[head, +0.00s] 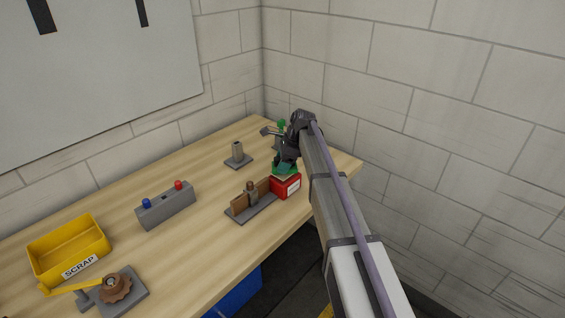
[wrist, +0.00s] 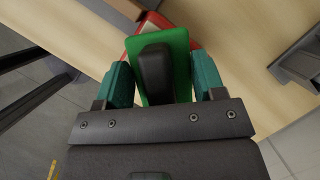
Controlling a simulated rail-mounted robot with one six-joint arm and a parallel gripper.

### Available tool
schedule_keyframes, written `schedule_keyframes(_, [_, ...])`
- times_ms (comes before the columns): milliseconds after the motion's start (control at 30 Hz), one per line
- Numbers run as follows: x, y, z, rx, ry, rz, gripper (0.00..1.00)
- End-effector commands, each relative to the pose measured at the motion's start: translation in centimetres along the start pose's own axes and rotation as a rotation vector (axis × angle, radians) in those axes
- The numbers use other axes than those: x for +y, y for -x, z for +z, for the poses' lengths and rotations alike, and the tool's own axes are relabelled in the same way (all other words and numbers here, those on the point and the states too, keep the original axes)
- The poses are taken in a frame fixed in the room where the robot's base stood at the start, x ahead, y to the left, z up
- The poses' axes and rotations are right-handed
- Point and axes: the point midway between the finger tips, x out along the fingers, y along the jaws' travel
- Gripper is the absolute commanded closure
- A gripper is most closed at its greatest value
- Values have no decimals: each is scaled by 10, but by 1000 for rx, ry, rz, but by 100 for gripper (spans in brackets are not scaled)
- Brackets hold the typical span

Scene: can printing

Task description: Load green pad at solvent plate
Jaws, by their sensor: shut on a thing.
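The green pad (wrist: 181,62), a flat green piece with a dark block-shaped handle (wrist: 154,70) on it, shows in the wrist view. My gripper (wrist: 163,78) has its teal fingers closed on either side of it. In the head view my gripper (head: 285,160) is over a red box (head: 286,187) with a white label too small to read. Green (head: 281,171) shows between the gripper and the box top. The red box (wrist: 150,22) also shows behind the pad in the wrist view. I cannot tell whether pad and box touch, or whether this box is the solvent plate.
A grey stand with a brown board (head: 250,201) is left of the red box. A grey post on a base (head: 238,156), a grey box with blue and red knobs (head: 166,206) and a yellow scrap bin (head: 68,248) are further left. Walls meet behind the wooden table (head: 205,250).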

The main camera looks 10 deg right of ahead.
Motion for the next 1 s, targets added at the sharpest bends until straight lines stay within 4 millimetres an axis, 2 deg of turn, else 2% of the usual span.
schedule_keyframes(1000, [0, -12, -5, 0, 0, 0, 56])
